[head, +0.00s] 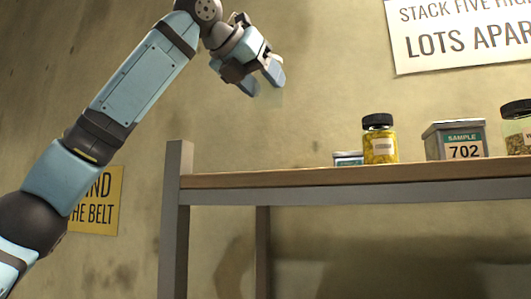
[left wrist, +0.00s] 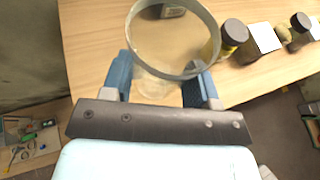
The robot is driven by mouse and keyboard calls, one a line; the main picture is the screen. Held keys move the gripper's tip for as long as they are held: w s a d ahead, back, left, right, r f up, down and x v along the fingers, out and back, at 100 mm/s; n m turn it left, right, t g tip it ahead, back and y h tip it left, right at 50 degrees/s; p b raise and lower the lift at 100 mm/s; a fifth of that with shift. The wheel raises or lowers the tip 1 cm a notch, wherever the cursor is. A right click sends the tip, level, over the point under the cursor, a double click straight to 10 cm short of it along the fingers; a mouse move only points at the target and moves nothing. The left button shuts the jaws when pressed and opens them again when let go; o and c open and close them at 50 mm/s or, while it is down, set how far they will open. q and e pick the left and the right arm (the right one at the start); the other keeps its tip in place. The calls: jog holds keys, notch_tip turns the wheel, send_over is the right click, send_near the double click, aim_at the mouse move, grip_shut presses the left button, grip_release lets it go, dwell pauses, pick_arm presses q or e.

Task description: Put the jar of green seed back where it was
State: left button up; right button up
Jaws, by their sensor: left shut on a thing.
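My left gripper (head: 261,82) is raised above the left end of the shelf. In the left wrist view its two blue fingers (left wrist: 161,88) are closed on a clear, see-through vessel (left wrist: 154,88) with a round grey rim, open toward the camera. In the head view this vessel is only a faint shape.
A grey tin labelled SAMPLE 702 (head: 455,141) stands between the two jars. A small low tin (head: 347,159) sits left of the yellow jar. The wooden shelf top (head: 240,179) is bare at its left end. A grey post (head: 176,220) rises at its corner.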

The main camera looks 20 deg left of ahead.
pick_arm(q)
jog(key=f, duration=0.5)
jog(key=w+f, duration=0.1)
jog(key=f, duration=0.2)
jog(key=shift+d+f, duration=0.1)
jog(key=shift+d, duration=0.05)
jog(key=shift+s+f, duration=0.2)
jog(key=shift+f, duration=0.4)
notch_tip(320, 180, down, 3)
jog(key=shift+f+p, duration=0.1)
jog(key=shift+p, duration=0.2)
jog(key=shift+f, duration=0.15)
pick_arm(e)
jog(key=shift+w, duration=0.35)
pick_arm(q)
jog(key=shift+f, duration=0.1)
pick_arm(e)
jog(key=shift+s+d, duration=0.1)
pick_arm(q)
jog(key=o, duration=0.8)
jog(key=shift+o, duration=1)
pick_arm(e)
jog(key=shift+r, duration=0.2)
